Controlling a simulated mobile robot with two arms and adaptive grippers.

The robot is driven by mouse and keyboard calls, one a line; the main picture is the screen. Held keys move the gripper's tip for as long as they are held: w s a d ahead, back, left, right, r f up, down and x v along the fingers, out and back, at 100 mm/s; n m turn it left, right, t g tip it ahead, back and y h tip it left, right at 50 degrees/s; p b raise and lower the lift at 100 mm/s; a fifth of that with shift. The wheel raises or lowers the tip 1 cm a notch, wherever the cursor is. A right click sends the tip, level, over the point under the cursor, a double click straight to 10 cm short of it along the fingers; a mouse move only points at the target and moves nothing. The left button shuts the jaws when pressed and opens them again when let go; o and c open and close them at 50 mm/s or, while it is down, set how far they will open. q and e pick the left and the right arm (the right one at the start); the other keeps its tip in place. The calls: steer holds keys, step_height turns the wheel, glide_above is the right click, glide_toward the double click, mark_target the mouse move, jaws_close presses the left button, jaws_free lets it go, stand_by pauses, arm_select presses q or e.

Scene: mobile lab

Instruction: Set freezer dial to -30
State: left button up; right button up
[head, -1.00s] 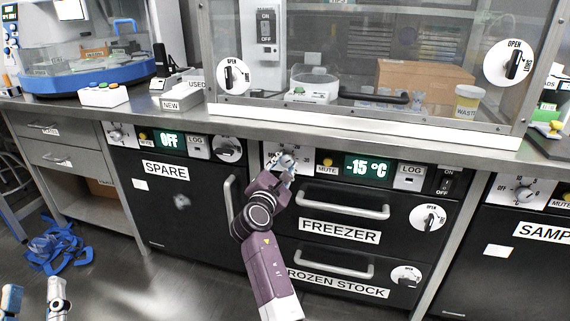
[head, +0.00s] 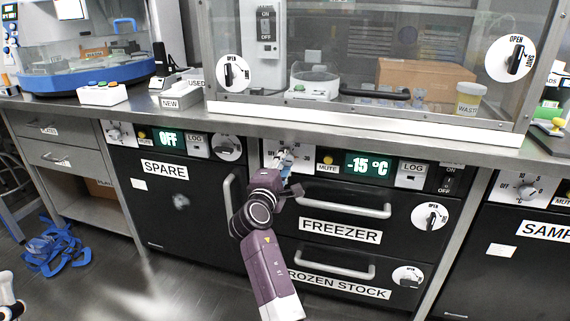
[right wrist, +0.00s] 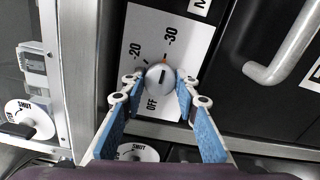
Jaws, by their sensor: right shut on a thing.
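The freezer dial (right wrist: 160,76) is a round silver knob with a dark line on a white plate marked OFF, -20 and -30. An orange mark at its upper edge faces the -30 side. My right gripper (right wrist: 157,87) is shut on the knob, a blue-padded finger on either side. The freezer display (head: 368,166) reads -15 °C. A part of my left gripper (head: 8,284) shows at the lower left edge; its fingers cannot be made out.
A MUTE button (head: 328,160) and LOG switch (head: 411,174) sit on the same panel. The freezer drawer handle (head: 345,202) is just below and right of the gripper. The steel counter edge (head: 350,141) overhangs the panel. Blue straps (head: 55,250) lie on the floor at left.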

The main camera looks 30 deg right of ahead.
stand_by(0.4)
steer(key=o, duration=1.1)
steer(key=shift+o, duration=0.2)
